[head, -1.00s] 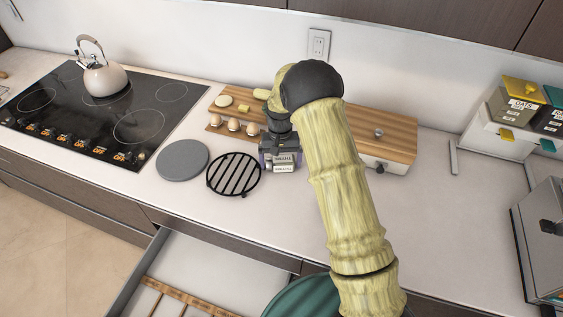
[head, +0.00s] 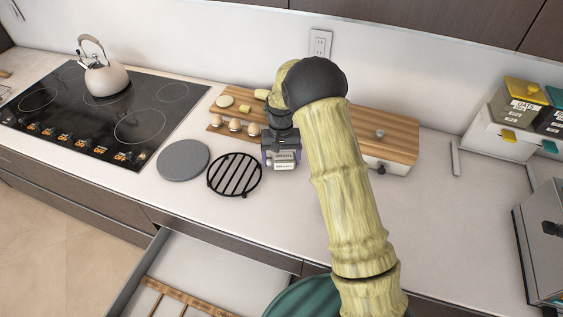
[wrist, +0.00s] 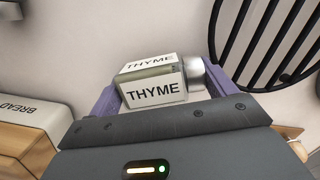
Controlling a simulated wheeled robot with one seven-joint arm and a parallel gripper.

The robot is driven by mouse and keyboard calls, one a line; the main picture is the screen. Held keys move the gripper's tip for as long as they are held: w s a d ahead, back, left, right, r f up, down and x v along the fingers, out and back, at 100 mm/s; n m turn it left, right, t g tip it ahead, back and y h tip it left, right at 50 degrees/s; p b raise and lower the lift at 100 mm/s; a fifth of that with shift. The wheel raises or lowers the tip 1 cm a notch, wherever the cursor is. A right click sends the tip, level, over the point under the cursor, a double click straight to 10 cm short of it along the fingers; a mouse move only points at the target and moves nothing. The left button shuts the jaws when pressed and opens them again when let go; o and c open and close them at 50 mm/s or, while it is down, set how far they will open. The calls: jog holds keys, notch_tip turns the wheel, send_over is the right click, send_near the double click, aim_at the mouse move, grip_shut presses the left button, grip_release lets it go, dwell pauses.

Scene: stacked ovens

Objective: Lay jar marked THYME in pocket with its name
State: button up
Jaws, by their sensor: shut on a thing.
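The jar marked THYME (wrist: 154,92) is white with black lettering and a silvery lid at its right end in the wrist view. My gripper (wrist: 160,88) is shut on it, with a purple finger on each side. In the head view the jar (head: 286,161) shows at my gripper, just right of the round black grate. Whether it touches the counter I cannot tell. An open drawer (head: 205,252) below the counter holds a slatted wooden rack (head: 188,297), partly out of frame. No pocket with the name THYME can be made out.
The round black grate (head: 235,175) and a grey disc (head: 183,160) lie left of the jar. Behind are a board with eggs (head: 235,125) and a wood-topped box (head: 396,150), labelled BREAD in the wrist view (wrist: 35,108). Counter to the right (head: 450,220) is clear.

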aim_at(282, 156)
notch_tip(282, 156, up, 9)
jog(key=shift+f+b, duration=0.15)
jog(key=shift+b, duration=0.55)
